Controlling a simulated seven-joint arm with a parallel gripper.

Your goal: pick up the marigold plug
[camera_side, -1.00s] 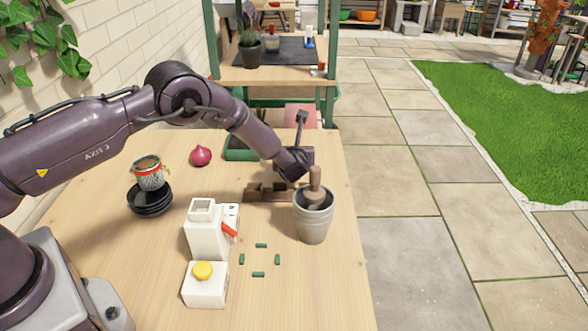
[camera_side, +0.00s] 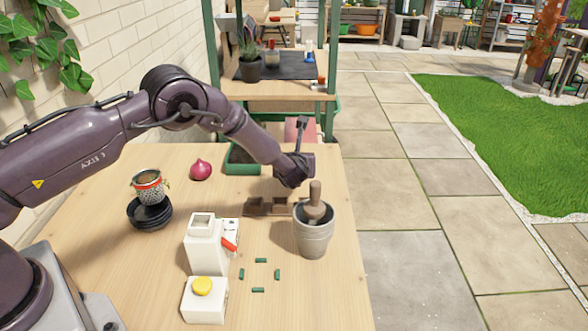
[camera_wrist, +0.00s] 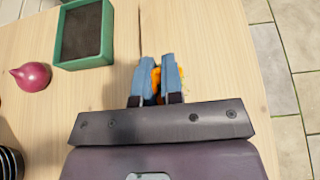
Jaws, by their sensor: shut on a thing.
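My gripper (camera_wrist: 158,72) is shut on the marigold plug (camera_wrist: 156,78), whose orange flower shows between and beside the two blue fingers in the wrist view. The plug's lower part is hidden there. In the side view the dark end of my arm hangs above the table's far right part, just behind a brown block holder (camera_side: 266,207). The fingertips and the plug cannot be made out in that view.
A grey pot (camera_side: 313,238) with a wooden-handled tool stands right of the holder. A green tray (camera_wrist: 85,63) and a red onion (camera_wrist: 31,76) lie left of my fingers. A white dispenser (camera_side: 201,247), yellow-buttoned box (camera_side: 204,304) and wire-lidded jar (camera_side: 149,190) stand nearer.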

